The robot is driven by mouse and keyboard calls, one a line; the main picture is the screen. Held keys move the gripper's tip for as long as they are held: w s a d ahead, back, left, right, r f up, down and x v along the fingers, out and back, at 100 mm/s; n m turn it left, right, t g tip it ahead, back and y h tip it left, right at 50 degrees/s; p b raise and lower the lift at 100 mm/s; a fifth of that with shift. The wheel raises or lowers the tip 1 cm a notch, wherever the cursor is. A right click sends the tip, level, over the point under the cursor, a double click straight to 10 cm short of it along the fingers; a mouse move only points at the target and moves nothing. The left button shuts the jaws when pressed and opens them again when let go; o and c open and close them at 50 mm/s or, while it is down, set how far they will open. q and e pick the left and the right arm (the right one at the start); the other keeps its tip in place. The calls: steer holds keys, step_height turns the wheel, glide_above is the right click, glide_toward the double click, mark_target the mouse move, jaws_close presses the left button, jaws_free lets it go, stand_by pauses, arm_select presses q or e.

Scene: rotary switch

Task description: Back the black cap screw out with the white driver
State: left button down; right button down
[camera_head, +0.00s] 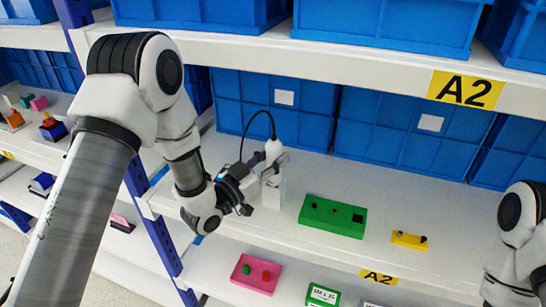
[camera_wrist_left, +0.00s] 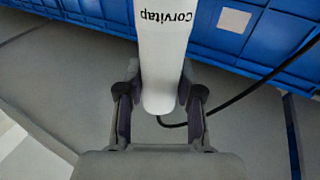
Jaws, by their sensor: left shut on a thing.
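The white driver (camera_head: 272,192) stands upright at the shelf's left part in the head view, with a black cable looping from its top. Its white body, lettered "Corvitap", also fills the middle of the left wrist view (camera_wrist_left: 163,55). My left gripper (camera_head: 270,172) is shut around the driver; its fingers flank it in the wrist view (camera_wrist_left: 160,100). A green block (camera_head: 318,225) to the right of the driver has small dark spots and a black square on top. I cannot tell for sure which dark spot is the black cap screw. My right gripper is out of view.
A small yellow block (camera_head: 409,241) with black knobs sits right of the green block. Blue bins (camera_head: 385,135) line the shelf's back, under an upper shelf (camera_head: 350,60). White shelf surface is clear between the driver and green block.

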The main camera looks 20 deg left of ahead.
arm_select(q)
steer(key=shift+f, duration=0.1)
steer(key=c, duration=0.7)
jaws_free()
steer(key=shift+s, duration=0.1)
steer(key=v, duration=1.2)
